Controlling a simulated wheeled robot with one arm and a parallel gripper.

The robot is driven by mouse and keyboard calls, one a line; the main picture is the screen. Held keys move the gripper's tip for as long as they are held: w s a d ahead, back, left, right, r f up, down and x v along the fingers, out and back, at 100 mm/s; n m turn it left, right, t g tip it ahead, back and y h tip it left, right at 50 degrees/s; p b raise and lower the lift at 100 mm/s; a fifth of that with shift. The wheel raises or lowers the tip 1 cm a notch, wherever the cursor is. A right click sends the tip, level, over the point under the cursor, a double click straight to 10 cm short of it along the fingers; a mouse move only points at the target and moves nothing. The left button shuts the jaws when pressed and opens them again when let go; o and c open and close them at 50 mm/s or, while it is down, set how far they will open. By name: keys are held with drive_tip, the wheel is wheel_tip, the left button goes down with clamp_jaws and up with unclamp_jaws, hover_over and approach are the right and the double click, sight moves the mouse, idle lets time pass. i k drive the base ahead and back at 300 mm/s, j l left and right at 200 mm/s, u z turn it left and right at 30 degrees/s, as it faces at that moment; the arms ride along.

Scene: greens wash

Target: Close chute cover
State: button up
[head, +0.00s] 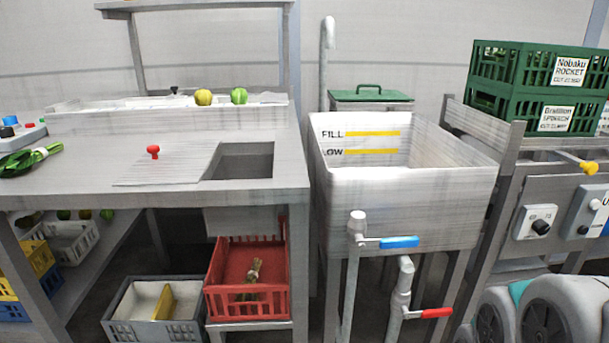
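The chute cover (160,169) appears as a flat grey plate with a red knob (153,152) on the steel worktop (75,180). It lies to the left of a dark rectangular chute opening (241,162) near the worktop's right end. The opening is uncovered. My gripper is not in view.
A red crate (247,309) and a grey bin (120,331) stand below the worktop. A white wash sink (405,205) with blue and red valve handles is to the right. A leafy bunch (28,160) lies at the worktop's left. The worktop around the knob is clear.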

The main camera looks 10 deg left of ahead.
sight(174, 162)
drive_tip(key=u, duration=1.45)
drive_tip(key=k+l+z, duration=0.1)
drive_tip(key=l, duration=0.3)
